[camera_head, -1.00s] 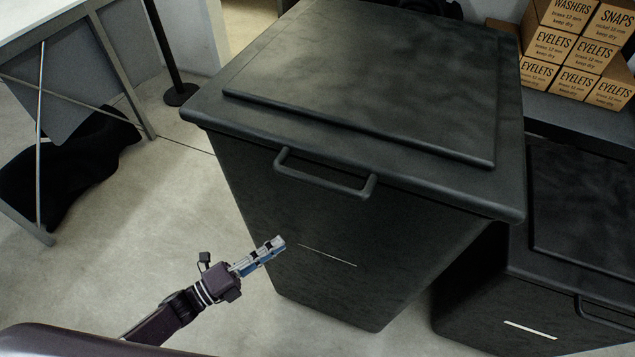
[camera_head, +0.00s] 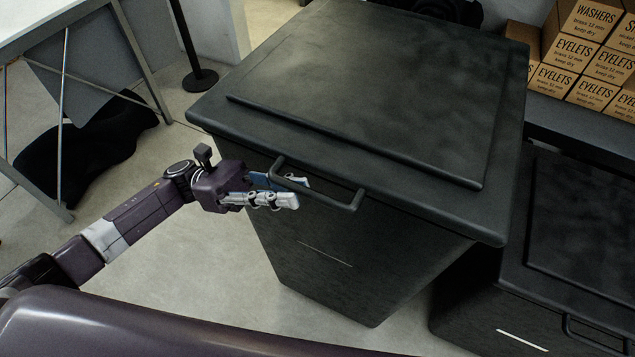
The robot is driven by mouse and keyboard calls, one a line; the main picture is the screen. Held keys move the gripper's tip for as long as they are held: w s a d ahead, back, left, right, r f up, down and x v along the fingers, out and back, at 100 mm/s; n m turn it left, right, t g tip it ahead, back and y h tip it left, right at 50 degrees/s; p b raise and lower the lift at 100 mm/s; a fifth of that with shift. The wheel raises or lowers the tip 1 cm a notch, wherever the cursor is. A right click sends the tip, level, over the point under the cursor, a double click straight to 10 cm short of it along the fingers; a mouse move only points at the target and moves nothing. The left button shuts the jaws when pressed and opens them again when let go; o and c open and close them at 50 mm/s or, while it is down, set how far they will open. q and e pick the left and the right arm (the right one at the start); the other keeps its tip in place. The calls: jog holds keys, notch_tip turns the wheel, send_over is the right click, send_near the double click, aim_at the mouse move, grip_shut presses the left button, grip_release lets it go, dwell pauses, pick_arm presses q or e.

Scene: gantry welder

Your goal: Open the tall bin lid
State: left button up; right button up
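The tall bin (camera_head: 325,255) is dark grey to black and stands upright in the middle. Its lid (camera_head: 385,85) lies flat and closed on top, with a raised panel. A bar handle (camera_head: 322,193) sticks out from the lid's front edge. My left gripper (camera_head: 292,191) is at the left end of this handle. Its fingers are spread apart, one in front of and below the bar, the other partly hidden behind it. I cannot tell whether they touch the bar. My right gripper is not in view.
A lower black bin (camera_head: 590,225) with its own handle stands close on the right. Cardboard boxes (camera_head: 588,50) sit on a shelf at the back right. A table (camera_head: 40,25) and a black post (camera_head: 187,45) stand at the left. Floor is clear at the front left.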

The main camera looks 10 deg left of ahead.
aim_at(302, 194)
pick_arm(q)
jog(key=p+x, duration=0.1)
jog(key=x, duration=0.3)
jog(key=shift+s+r+p, duration=0.1)
jog(key=shift+r+p, duration=0.1)
jog(key=shift+p, duration=0.15)
jog(key=shift+d, duration=0.4)
grip_shut()
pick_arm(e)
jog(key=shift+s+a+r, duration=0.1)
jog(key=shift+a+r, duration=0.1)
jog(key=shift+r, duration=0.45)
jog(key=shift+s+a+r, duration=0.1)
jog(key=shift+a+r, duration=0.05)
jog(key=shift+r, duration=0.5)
